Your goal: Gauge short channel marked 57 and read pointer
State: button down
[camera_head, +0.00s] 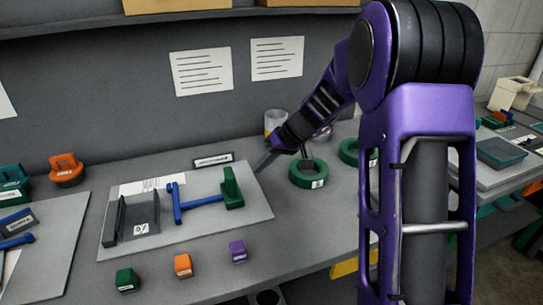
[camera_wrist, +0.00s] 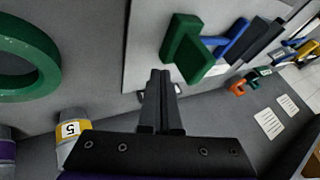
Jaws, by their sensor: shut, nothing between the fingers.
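A dark grey channel (camera_head: 122,222) with two upright walls and a white tag sits at the left of a light grey board (camera_head: 255,212). Its tag is too small to read for certain. A blue bar-shaped piece (camera_head: 192,203) lies to its right, running toward a green upright block (camera_head: 232,189) with a foot. The green block also shows in the wrist view (camera_wrist: 190,50), with the blue piece (camera_wrist: 232,42) behind it. My gripper (camera_head: 261,166) is shut and empty, near the board's back right corner. Its closed fingers also show in the wrist view (camera_wrist: 160,82). No pointer reading is legible.
A green ring (camera_head: 308,175) lies right of the board. Green (camera_head: 127,281), orange (camera_head: 183,266) and purple (camera_head: 238,251) tagged blocks stand in front. A yellow-banded cylinder (camera_wrist: 72,132) is close to my gripper. A black-framed label (camera_head: 213,160) stands behind the board.

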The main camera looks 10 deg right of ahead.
aim_at(231, 186)
jog(key=shift+s+a+f, duration=0.1)
jog(key=shift+a+f, duration=0.05)
jog(key=shift+a, duration=0.6)
jog(key=shift+s+a+f, duration=0.1)
jog(key=shift+a+f, duration=0.1)
jog(key=shift+a, duration=0.55)
jog(key=shift+a+f, duration=0.15)
jog(key=shift+a, duration=0.6)
jog(key=shift+a, duration=0.25)
jog(key=a+b, duration=0.1)
jog(key=a, duration=0.2)
jog(key=s+a, duration=0.1)
jog(key=a, duration=0.2)
jog(key=s+a+b, duration=0.1)
jog(key=a, duration=0.2)
jog(key=shift+a+b, duration=0.1)
jog(key=shift+b, duration=0.25)
jog(key=shift+s+a, duration=0.15)
jog(key=shift+a, duration=0.4)
